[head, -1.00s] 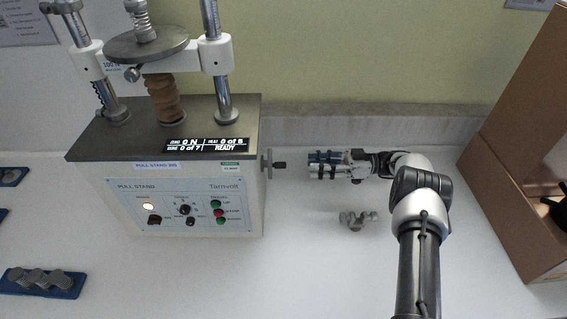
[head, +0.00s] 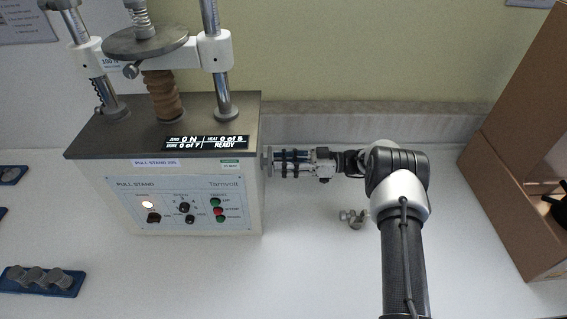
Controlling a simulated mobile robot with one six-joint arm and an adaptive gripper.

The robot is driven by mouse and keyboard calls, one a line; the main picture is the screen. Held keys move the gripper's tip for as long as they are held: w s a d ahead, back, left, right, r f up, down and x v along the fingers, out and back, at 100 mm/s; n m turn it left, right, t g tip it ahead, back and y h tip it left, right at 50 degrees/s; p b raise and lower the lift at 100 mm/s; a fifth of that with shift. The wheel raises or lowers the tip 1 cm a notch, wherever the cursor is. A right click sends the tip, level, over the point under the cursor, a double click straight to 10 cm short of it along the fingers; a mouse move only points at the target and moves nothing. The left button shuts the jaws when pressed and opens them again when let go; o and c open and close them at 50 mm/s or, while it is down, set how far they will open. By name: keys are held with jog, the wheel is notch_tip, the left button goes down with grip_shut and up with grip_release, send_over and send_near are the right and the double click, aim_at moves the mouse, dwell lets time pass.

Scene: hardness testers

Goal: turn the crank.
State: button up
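The crank (head: 267,161) is a small grey wheel on the right side of the pull stand (head: 184,197). Its dark handle, which points right, is now hidden behind or between my fingers. My gripper (head: 279,162) is right beside the crank, reaching in from the right with its fingertips close to the wheel. I cannot tell from this view whether the fingers are closed on the handle. The stand's display (head: 206,143) reads 0 N and READY.
A small grey metal part (head: 354,217) lies on the white bench under my arm. A blue tray (head: 42,281) with several grey pieces is at the lower left. A brown box (head: 518,150) stands at the right. The bench front is clear.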

grip_shut()
dwell(0.5)
